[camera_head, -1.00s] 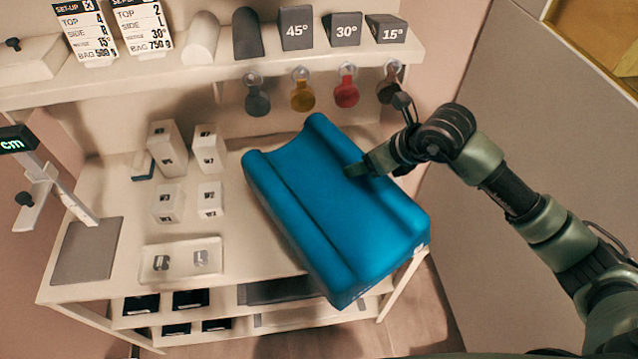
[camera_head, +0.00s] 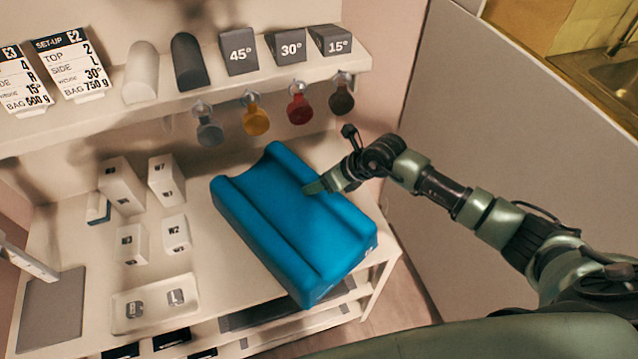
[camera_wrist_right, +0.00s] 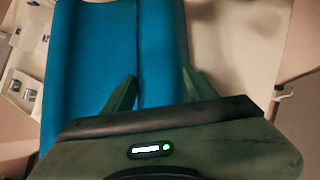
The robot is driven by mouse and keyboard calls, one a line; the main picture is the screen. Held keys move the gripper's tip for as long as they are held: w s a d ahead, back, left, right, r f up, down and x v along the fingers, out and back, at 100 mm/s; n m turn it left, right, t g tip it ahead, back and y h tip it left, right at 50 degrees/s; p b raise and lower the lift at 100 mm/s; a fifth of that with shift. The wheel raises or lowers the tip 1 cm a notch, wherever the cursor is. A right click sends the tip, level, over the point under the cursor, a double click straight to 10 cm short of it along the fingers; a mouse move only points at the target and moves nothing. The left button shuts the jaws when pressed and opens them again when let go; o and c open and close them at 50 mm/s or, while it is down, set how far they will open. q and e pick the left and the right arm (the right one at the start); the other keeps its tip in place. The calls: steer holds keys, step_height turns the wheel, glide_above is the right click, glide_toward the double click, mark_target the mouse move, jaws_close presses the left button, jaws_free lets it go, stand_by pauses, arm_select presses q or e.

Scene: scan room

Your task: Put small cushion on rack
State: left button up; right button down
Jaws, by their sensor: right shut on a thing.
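A blue cushion (camera_head: 262,222) with a long groove and raised sides lies at an angle at the right end of the white table (camera_head: 215,260). Its near end reaches past the table's front edge. I cannot tell if it rests on the table or hangs just above it. My right gripper (camera_head: 316,187) is shut on the cushion's right raised side. My left gripper is not in view.
A shelf (camera_head: 95,112) above holds dark wedges (camera_head: 238,52), rolls and set-up cards (camera_head: 72,65). A grey partition (camera_head: 480,140) is on the right.

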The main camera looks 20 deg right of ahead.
steer(key=shift+f, duration=0.75)
steer(key=shift+c, duration=2.3)
jaws_free()
steer(key=b+v, duration=0.2)
steer(key=v, duration=0.8)
steer(key=shift+s+d+r, duration=0.4)
steer(key=shift+s+r, duration=0.1)
steer(key=shift+r, duration=0.25)
steer(key=shift+a, duration=0.1)
